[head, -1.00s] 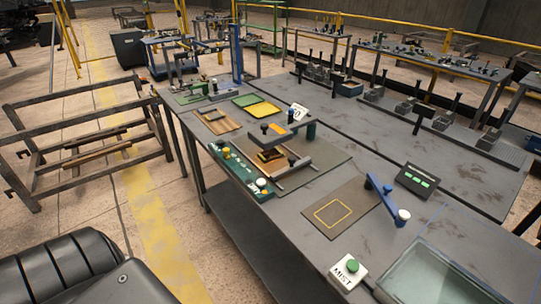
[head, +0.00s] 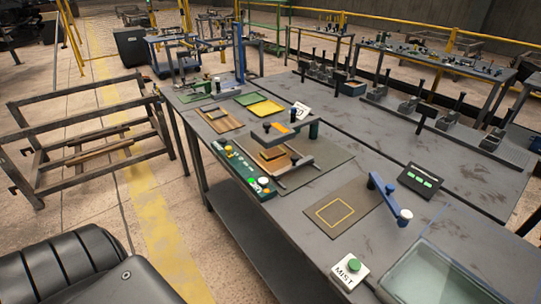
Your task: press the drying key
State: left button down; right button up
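No key that I can read as a drying key shows. A white box (head: 345,275) marked MIST, with a green button (head: 354,264) on top, stands at the table's near edge. A long green panel (head: 234,164) with several small knobs or buttons lies along the table's left edge; any lettering on it is too small to read. A small white block (head: 301,110) with dark lettering stands behind the press-like fixture (head: 285,131); the lettering is not readable. Neither of my grippers is in view.
A blue lever arm (head: 388,194) with a white knob stands beside a brown mat (head: 340,212) with a yellow outline. Behind it is a black box (head: 422,180) with green lights. A glass-topped tray (head: 430,272) fills the near right corner. The table's right half is mostly clear.

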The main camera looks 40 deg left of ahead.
aim_at(262, 181)
jog(key=u, duration=1.25)
